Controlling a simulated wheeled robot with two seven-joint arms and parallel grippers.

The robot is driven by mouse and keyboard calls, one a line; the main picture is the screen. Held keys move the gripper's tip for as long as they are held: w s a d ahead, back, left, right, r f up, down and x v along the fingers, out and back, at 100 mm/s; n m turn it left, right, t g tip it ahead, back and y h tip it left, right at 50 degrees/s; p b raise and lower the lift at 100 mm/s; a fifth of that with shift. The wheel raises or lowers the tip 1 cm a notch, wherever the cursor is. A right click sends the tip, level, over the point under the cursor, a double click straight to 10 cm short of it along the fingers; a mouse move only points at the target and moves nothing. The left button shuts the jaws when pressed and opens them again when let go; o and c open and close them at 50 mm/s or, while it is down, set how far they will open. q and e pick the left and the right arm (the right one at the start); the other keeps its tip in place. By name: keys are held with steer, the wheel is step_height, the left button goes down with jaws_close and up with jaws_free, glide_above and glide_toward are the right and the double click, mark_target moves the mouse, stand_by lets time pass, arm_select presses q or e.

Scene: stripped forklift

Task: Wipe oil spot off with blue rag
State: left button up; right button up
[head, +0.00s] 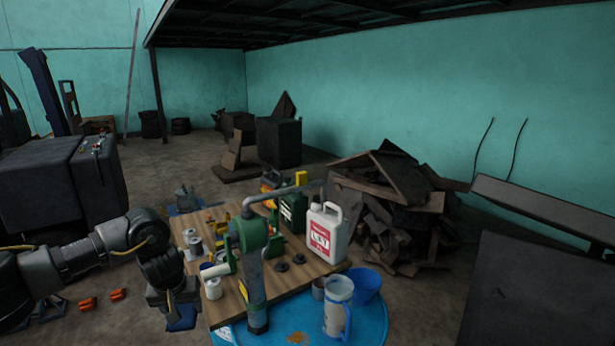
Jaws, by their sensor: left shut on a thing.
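My left gripper (172,297) reaches in from the left and points down beside the left edge of the wooden board. It is shut on a blue rag (181,319), which hangs below the fingers. Most of the rag's upper part is hidden by the gripper. A brownish oil spot (297,337) shows on the blue round top (375,318) at the bottom of the view, to the right of the rag and apart from it. My right gripper is not in view.
A wooden board (225,313) carries cans, a white jug (326,232) and dark discs. A green and grey upright tool (250,250) stands between the rag and the spot.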

arm_select(q)
steer(key=s+d+r+m+h, duration=0.1)
steer(key=s+d+r+m, duration=0.35)
steer(key=d, duration=0.25)
steer(key=s+d+r+m+h, duration=0.2)
steer(key=s+d+r+m, duration=0.1)
steer(key=d+m, duration=0.3)
steer(key=s+a+f+m+g, duration=0.1)
steer(key=s+a, duration=0.1)
steer(key=s, duration=0.3)
steer(key=s+a+f+m, duration=0.2)
steer(key=s, duration=0.4)
steer(key=s+f+n+b, duration=0.1)
steer(key=f+b, duration=0.6)
steer(key=f, duration=0.7)
steer(key=s+f+n+b, duration=0.2)
steer(key=f+n+b, duration=0.2)
steer(key=f, duration=1)
steer(key=b, duration=0.3)
steer(key=shift+s+d+f+t+y, duration=0.2)
steer(key=shift+f+t+y, duration=0.1)
steer(key=shift+f, duration=0.05)
